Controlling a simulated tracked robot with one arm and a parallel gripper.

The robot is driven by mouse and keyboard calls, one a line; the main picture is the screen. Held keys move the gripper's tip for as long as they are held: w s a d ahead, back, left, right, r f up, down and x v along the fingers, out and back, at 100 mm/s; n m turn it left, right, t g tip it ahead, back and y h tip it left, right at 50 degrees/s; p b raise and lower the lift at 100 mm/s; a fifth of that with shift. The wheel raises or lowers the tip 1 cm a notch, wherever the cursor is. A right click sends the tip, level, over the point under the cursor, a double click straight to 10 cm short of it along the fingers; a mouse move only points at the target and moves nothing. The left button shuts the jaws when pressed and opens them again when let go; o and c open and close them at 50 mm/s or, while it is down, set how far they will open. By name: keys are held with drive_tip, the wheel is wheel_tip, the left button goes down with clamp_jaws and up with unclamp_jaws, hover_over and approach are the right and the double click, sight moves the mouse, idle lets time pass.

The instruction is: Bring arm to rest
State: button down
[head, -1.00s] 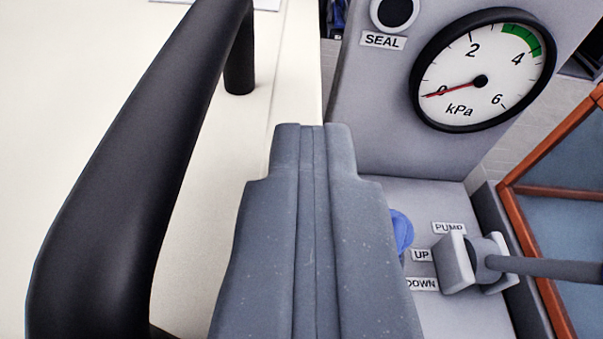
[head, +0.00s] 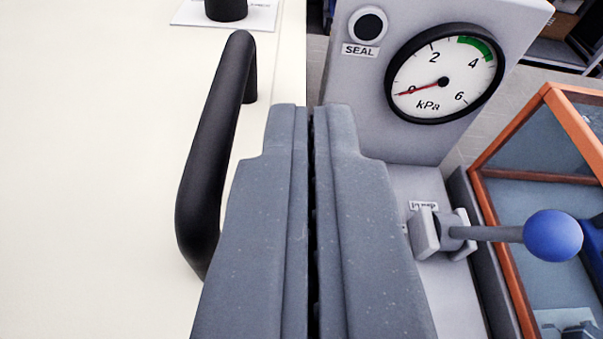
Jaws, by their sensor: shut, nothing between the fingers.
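My gripper (head: 311,112) fills the lower middle of the head view, its two grey fingers together with only a thin dark line between them. It is empty. To the right is a pump lever with a blue ball knob (head: 552,235) on a grey bracket (head: 437,232). The label beside the bracket is partly hidden by my gripper.
A grey console (head: 365,110) behind the fingers carries a SEAL button (head: 368,24) and a round kPa gauge (head: 445,73), its red needle at 0. An orange-framed glass case (head: 540,160) stands at the right. A black knob (head: 226,8) sits on the panel at the top.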

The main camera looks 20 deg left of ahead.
drive_tip(key=b+v, duration=0.2)
drive_tip(key=v, duration=0.5)
drive_tip(key=w+d+r+t+h+b, duration=0.1)
drive_tip(key=w+r+h+b, duration=0.15)
drive_tip(key=w+r, duration=0.35)
drive_tip(key=w+d+r+t+h+b, duration=0.1)
drive_tip(key=w+d+r+h, duration=0.15)
drive_tip(key=w+r, duration=0.35)
drive_tip(key=w+a+r+m+t+h+b, duration=0.1)
drive_tip(key=a+r+h+b, duration=0.15)
drive_tip(key=r, duration=0.75)
drive_tip(key=w+a+r+m+t+h+b, duration=0.15)
drive_tip(key=a+r+h, duration=0.25)
drive_tip(key=r, duration=0.5)
drive_tip(key=s+a+r+m+h+b, duration=0.1)
drive_tip(key=s+a+r+m+b, duration=0.1)
drive_tip(key=s+a+r, duration=0.3)
drive_tip(key=s+a+r+m+h+b, duration=0.1)
drive_tip(key=s+a+r+m+b, duration=0.1)
drive_tip(key=a+r, duration=0.45)
drive_tip(key=s+a+r+g+y+b, duration=0.2)
drive_tip(key=s+a+y+b, duration=0.2)
drive_tip(key=s+a, duration=1.1)
drive_tip(key=shift+a+m+y, duration=0.45)
drive_tip(key=shift+a+y, duration=0.4)
drive_tip(key=shift+a, duration=0.05)
drive_tip(key=shift+s, duration=0.15)
